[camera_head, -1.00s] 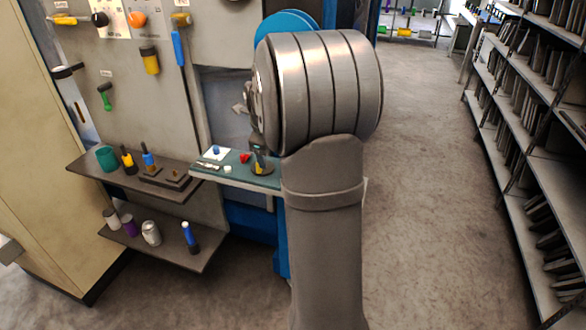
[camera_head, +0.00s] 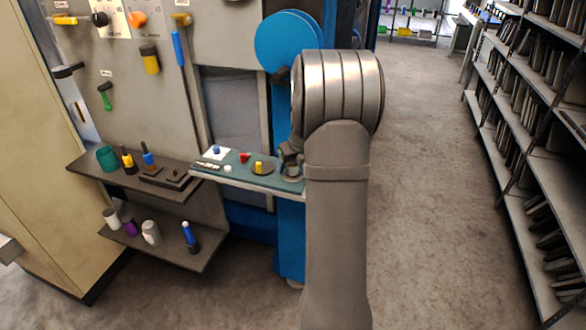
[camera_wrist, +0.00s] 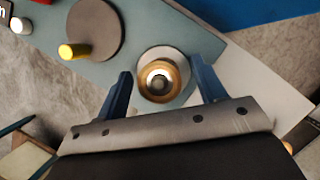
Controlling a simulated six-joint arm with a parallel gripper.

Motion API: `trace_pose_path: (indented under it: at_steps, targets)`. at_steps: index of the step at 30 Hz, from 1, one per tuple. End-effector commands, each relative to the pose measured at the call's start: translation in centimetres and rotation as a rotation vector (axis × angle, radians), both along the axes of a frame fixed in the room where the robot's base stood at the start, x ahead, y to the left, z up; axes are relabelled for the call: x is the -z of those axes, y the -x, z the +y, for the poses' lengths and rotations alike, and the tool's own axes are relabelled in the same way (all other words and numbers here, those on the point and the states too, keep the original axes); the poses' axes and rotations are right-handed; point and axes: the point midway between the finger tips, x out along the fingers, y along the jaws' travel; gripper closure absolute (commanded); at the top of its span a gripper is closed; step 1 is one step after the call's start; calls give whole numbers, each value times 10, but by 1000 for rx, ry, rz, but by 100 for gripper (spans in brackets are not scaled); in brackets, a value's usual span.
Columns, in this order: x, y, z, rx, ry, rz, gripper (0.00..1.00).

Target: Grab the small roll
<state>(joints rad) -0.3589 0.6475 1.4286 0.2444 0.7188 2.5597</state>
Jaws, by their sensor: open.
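In the wrist view, a small gold-coloured roll (camera_wrist: 148,88) with a bright hollow centre stands on a pale round disc (camera_wrist: 153,55), seen from above. My gripper (camera_wrist: 160,68) is open, with one blue finger to the left of the roll and one to the right. A gap shows on both sides, and I cannot tell how far the fingertips reach down beside it. In the head view, my arm covers most of the gripper at the right end of the green bench top (camera_head: 232,178), and the roll is not clearly visible there.
A yellow cylinder (camera_wrist: 75,50) on a dark round plate (camera_wrist: 100,22) stands left of the roll. A white piece (camera_wrist: 20,24) lies further left. In the head view, a red piece (camera_head: 245,157) and a blue piece (camera_head: 216,150) sit on the bench; a tool shelf (camera_head: 125,172) is left.

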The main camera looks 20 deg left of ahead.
Motion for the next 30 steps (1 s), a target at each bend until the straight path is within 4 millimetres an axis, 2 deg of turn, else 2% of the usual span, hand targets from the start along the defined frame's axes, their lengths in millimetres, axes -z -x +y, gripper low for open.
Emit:
trace_pose_path:
  at_steps: [8, 15, 24, 30]
  targets:
    - [2, -1, 1, -1, 0, 0, 38]
    - [2, -1, 1, -1, 0, 0, 84]
    - [1, -1, 1, -1, 0, -1, 84]
    - [-14, -1, 1, -1, -1, -3, 84]
